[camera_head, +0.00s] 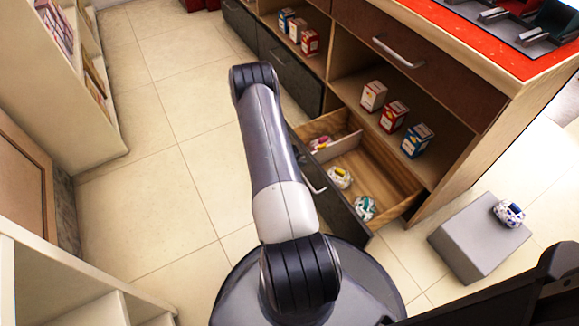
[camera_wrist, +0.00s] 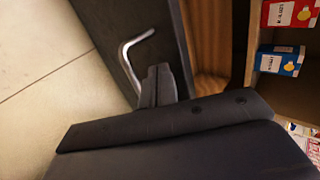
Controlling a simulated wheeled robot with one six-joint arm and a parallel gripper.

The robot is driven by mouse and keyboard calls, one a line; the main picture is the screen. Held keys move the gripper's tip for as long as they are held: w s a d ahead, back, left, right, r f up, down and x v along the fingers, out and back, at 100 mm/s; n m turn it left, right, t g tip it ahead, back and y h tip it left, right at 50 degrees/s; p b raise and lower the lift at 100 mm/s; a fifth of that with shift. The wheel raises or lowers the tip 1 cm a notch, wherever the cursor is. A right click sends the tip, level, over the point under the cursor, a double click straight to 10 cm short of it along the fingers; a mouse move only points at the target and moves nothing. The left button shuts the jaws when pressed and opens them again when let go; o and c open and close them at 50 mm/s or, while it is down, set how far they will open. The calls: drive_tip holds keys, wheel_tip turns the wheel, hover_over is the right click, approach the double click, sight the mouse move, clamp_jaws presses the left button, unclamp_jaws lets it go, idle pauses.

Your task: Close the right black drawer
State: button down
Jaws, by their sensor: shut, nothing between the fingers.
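The right black drawer (camera_head: 345,216) stands pulled out at the bottom of the wooden cabinet in the head view. Its wooden inside is in sight, with several small packaged items in it, such as a teal and white one (camera_head: 364,207). Its metal handle (camera_head: 316,188) is partly hidden by my arm. In the wrist view a dark drawer front (camera_wrist: 105,50) with a bent metal handle (camera_wrist: 130,52) shows. My gripper (camera_wrist: 157,82) is shut and empty, close beside the handle; I cannot tell whether it touches the front. The head view does not show my gripper's fingers.
Small boxes (camera_head: 393,116) stand on the open shelf above the drawer. Another dark drawer (camera_head: 289,75) further left is closed. A grey block (camera_head: 480,236) with a small item on it stands right of the cabinet. Tiled floor (camera_head: 170,165) is clear to the left, towards white shelving.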

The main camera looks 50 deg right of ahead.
drive_tip(key=shift+s+d, duration=0.2)
drive_tip(key=shift+d, duration=0.5)
